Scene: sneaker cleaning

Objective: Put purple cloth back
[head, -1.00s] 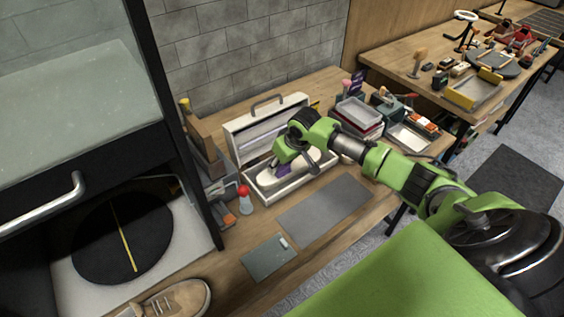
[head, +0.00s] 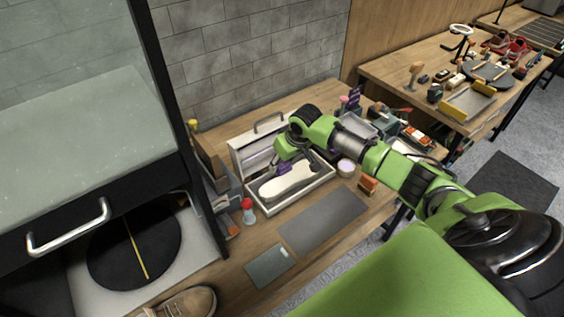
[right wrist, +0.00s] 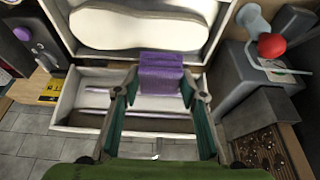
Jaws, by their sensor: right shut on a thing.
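The purple cloth (right wrist: 161,75) is a small folded piece between my right gripper's fingertips in the right wrist view. My right gripper (right wrist: 160,92) is shut on it, above the open white case (right wrist: 62,118). In the head view the right gripper (head: 282,163) hangs over the back of the case (head: 293,206), beside its raised lid. A pale shoe-shaped piece (head: 288,181) lies in the case tray and also shows in the right wrist view (right wrist: 135,28). The cloth is mostly hidden by the gripper in the head view. My left gripper is not in view.
A red-topped bottle (head: 247,211) stands left of the case. A round tub (head: 346,167) and a brown block (head: 368,186) sit to its right. A grey mat (head: 325,221) lies clear in front. A brown shoe (head: 188,302) is at the front left.

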